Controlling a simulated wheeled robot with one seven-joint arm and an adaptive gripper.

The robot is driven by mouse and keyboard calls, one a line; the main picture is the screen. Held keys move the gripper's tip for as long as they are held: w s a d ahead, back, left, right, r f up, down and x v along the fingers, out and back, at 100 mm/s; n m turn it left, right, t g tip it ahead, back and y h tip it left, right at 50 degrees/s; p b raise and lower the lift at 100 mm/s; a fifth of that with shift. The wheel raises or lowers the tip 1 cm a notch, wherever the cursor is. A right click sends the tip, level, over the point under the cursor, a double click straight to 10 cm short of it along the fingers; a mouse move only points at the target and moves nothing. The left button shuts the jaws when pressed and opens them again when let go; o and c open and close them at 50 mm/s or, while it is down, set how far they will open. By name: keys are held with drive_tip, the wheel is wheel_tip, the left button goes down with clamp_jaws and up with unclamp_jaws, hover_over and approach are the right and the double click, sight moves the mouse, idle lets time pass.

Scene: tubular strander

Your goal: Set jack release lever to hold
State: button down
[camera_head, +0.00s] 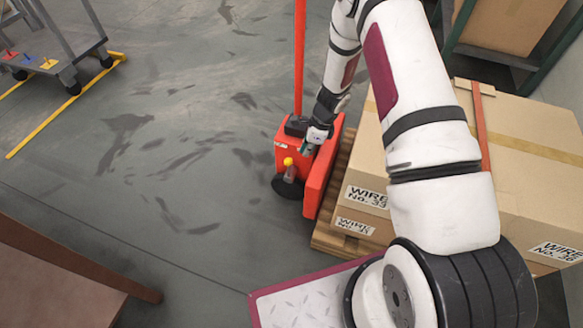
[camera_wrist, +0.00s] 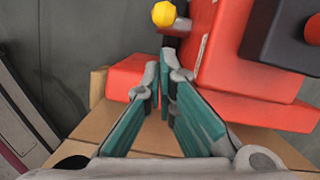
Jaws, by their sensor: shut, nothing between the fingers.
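The release lever is a short grey stalk with a yellow knob (camera_head: 288,162) on the near side of the red jack (camera_head: 322,178). In the wrist view the yellow knob (camera_wrist: 164,14) is at the top centre, just beyond my fingertips. The jack's red body (camera_wrist: 215,55) fills the upper right there. My gripper (camera_wrist: 163,68) is shut and empty, its teal-padded fingers meeting at the tips. A gap shows between the fingertips and the knob. In the head view my gripper (camera_head: 308,147) is close above and right of the knob, partly hidden by my wrist.
The jack's tall red handle (camera_head: 300,60) rises just left of my arm. Cardboard boxes (camera_head: 520,130) on a wooden pallet (camera_head: 340,240) stand right of the jack. A trolley (camera_head: 60,55) is at the upper left, and a brown table (camera_head: 60,265) at lower left. The floor left of the jack is clear.

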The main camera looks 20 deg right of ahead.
drive_tip(key=shift+f, duration=0.1)
drive_tip(key=b+x, duration=0.4)
drive_tip(key=x, duration=0.6)
drive_tip(key=shift+a, duration=0.15)
idle(0.5)
